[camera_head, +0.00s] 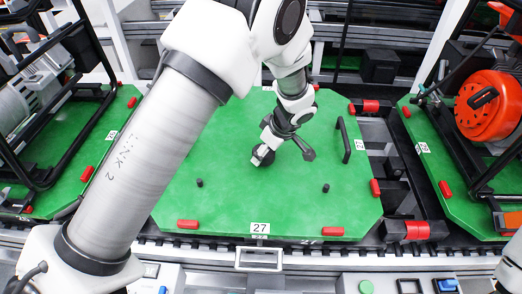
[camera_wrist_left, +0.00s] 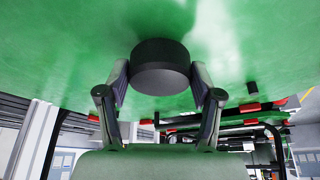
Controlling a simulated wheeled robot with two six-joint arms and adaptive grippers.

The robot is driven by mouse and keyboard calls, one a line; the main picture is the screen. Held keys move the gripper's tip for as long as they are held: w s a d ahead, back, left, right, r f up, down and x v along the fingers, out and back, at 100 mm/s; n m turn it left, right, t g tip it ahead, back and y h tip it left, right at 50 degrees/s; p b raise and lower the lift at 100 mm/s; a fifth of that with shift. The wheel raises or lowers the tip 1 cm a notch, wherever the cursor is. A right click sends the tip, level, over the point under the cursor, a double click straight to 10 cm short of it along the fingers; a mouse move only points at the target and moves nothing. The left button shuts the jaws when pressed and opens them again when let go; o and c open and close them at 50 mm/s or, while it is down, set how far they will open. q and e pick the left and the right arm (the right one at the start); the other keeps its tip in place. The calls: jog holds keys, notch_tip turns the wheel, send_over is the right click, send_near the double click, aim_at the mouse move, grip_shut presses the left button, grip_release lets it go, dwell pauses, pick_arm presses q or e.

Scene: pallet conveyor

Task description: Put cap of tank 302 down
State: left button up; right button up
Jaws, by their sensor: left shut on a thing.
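My left gripper (camera_head: 268,147) reaches down over the middle of the green pallet (camera_head: 225,205) marked 27. It is shut on a round black cap (camera_wrist_left: 160,66), whose sides lie between the two fingers in the left wrist view. In the head view the cap (camera_head: 263,156) shows only as a small dark shape at the gripper's tip. The cap is at or close above the green surface; I cannot tell whether it touches. No tank with the number 302 can be made out. My right gripper is not in view.
Two short black pegs (camera_head: 199,183) and (camera_head: 326,188) stand on the pallet. A black handle (camera_head: 343,139) rises at its right. Red blocks (camera_head: 187,224) line its edges. Neighbouring pallets carry a black frame (camera_head: 75,90) and an orange reel (camera_head: 487,105). Green surface around the cap is clear.

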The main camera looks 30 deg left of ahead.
pick_arm(q)
jog(key=shift+s+d+f, duration=0.1)
jog(key=shift+d+f, duration=0.05)
jog(key=shift+f, duration=0.8)
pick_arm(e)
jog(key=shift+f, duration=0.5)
pick_arm(q)
jog(key=shift+f, duration=0.1)
jog(key=shift+f+b, duration=0.1)
jog(key=shift+b, duration=0.2)
jog(key=o, duration=1)
jog(key=shift+o, duration=0.6)
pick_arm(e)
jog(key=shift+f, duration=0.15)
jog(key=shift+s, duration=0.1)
